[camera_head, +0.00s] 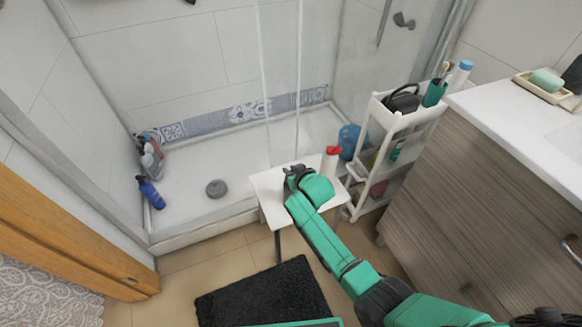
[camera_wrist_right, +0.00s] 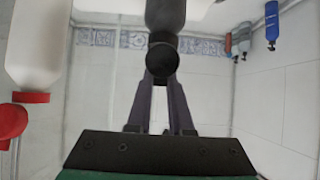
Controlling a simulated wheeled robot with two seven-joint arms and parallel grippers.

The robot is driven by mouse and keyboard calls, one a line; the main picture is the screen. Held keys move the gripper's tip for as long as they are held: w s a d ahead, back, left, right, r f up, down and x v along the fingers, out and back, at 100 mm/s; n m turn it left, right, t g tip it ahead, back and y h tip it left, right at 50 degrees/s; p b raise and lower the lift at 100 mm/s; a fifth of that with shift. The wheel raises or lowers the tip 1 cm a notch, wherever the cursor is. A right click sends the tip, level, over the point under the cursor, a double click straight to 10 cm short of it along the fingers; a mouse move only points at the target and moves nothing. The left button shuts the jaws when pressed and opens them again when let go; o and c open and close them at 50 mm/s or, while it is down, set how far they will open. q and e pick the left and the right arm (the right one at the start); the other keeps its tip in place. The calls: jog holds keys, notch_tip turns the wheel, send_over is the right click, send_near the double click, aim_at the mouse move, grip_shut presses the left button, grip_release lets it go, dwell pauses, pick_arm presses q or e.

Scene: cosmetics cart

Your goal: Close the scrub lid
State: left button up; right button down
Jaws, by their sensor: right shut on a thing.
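My right gripper (camera_head: 290,178) is over the small white table in the head view. In the right wrist view, its fingers (camera_wrist_right: 162,82) are shut on a dark grey bottle-like thing (camera_wrist_right: 165,14) with a black rounded end. A white bottle (camera_wrist_right: 32,45) with a red collar and a red cap piece (camera_wrist_right: 12,122) set off to one side stands beside it, apart from the fingers. In the head view, this red-topped bottle (camera_head: 331,160) is just right of my gripper. I cannot tell which one is the scrub. My left gripper is not in view.
The white table (camera_head: 268,190) stands before the shower tray. A white shelf cart (camera_head: 378,125) with bottles and a cup is close on its right, beside the wooden vanity (camera_head: 470,175). A black mat (camera_head: 262,294) lies in front.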

jog(key=shift+f, duration=0.1)
dwell(0.3)
jog(key=c, duration=0.8)
grip_release()
jog(key=shift+s+d+r+p, duration=0.1)
jog(key=shift+s+r+p, duration=0.2)
jog(key=shift+r+p, duration=0.1)
jog(key=p+v, duration=0.4)
jog(key=v, duration=0.9)
jog(key=shift+s, duration=0.3)
jog(key=shift+d+r, duration=0.1)
jog(key=shift+r, duration=0.05)
